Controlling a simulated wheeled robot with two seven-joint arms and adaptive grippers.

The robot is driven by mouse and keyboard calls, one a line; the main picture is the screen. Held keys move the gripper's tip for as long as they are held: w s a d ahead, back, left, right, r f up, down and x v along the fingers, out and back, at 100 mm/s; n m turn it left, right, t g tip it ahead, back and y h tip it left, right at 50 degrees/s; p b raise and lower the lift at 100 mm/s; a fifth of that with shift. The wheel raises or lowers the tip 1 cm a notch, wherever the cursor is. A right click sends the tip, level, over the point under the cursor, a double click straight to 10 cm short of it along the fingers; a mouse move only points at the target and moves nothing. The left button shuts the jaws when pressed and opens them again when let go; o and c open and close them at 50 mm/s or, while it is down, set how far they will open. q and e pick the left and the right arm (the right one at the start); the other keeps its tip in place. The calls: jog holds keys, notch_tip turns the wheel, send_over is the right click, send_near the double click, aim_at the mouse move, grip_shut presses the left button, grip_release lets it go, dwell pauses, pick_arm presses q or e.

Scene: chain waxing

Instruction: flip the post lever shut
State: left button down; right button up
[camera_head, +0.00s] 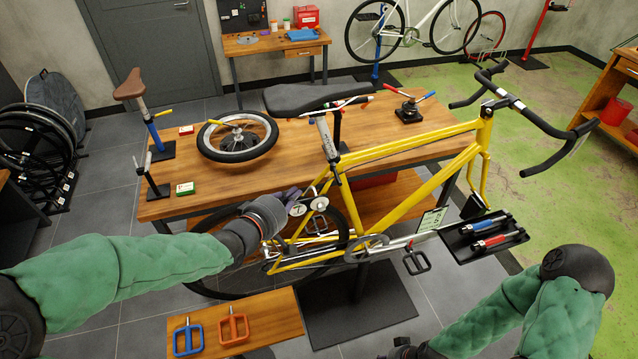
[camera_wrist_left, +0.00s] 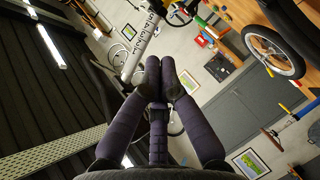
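A blue post (camera_head: 153,132) with a brown saddle (camera_head: 129,85) stands in a black base at the table's left end. A yellow lever (camera_head: 163,113) sticks out from it, up and to the right. The lever also shows in the left wrist view (camera_wrist_left: 284,107), at the right edge. My left gripper (camera_head: 292,194) is well to the right of and nearer than the post, by the rear of the yellow bike (camera_head: 400,160). Its fingertips meet in the left wrist view (camera_wrist_left: 160,68), with nothing visible between them. My right gripper (camera_head: 405,350) is mostly cut off at the bottom edge.
The wooden table (camera_head: 290,170) holds a small wheel (camera_head: 237,152), green box (camera_head: 185,188), red box (camera_head: 186,130) and a black device (camera_head: 409,112) with red and blue handles. A tool tray (camera_head: 460,243) is at right. The front board (camera_head: 272,305) holds blue and orange pedal-like frames.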

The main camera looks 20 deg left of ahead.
pick_arm(q)
send_near(336, 175)
jog(key=w+a, duration=0.3)
jog(key=w, duration=0.1)
jog(key=shift+w+d+f, duration=0.4)
jog(key=shift+d+f, duration=0.2)
jog(key=shift+d, duration=0.15)
jog(key=shift+w+d+f, duration=0.4)
jog(key=shift+d+f, duration=0.25)
jog(key=shift+d, duration=0.15)
